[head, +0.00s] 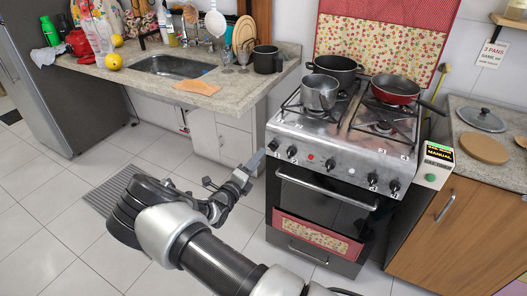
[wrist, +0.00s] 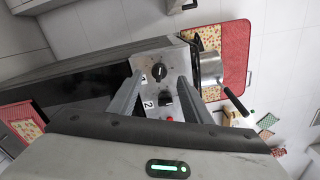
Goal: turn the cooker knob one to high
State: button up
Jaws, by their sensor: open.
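The cooker (head: 345,135) has a steel front panel with a row of black knobs. Cooker knob one (head: 273,145) is the leftmost; in the wrist view the same knob (wrist: 158,72) sits beside a "1" label. Knob two (head: 292,152) is just to its right, and shows below it in the wrist view (wrist: 166,100). My gripper (head: 241,172) is open and empty in front of the panel's left end. In the wrist view, knob one appears between the fingertips (wrist: 160,78), with no visible contact. The knob's exact setting is too small to read.
A red button (head: 310,157) is right of knob two. A pot (head: 319,92), a dark pan (head: 335,66) and a red frying pan (head: 396,88) stand on the hob. The sink counter (head: 230,95) is left; a wooden cabinet (head: 465,225) is right.

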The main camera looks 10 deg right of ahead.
jog(key=v, duration=1)
jog(key=shift+s+p, duration=0.2)
jog(key=shift+p, duration=0.2)
jog(key=shift+a, duration=0.1)
jog(key=s+d+r+m+g+h, duration=0.2)
jog(key=s+d+r+m+g, duration=0.3)
jog(key=d+r+m+g, duration=0.6)
jog(key=s+d+r+m+g+y, duration=0.1)
jog(key=s+d+r+m+y, duration=0.2)
jog(key=s+m, duration=0.4)
jog(key=s+d+r+m+g+y, duration=0.25)
jog(key=s+r+m, duration=0.25)
jog(key=m, duration=0.5)
jog(key=s+a+r+m+t+y, duration=0.2)
jog(key=s+r+m+t+y, duration=0.1)
jog(key=s+r+m, duration=0.35)
jog(key=s+a+r+m+t+y, duration=0.2)
jog(key=s+r+m+y, duration=0.25)
jog(key=s+m, duration=0.3)
notch_tip(320, 180, up, 17)
jog(key=p, duration=1.6)
jog(key=shift+w+f+m, duration=0.2)
jog(key=shift+m, duration=0.2)
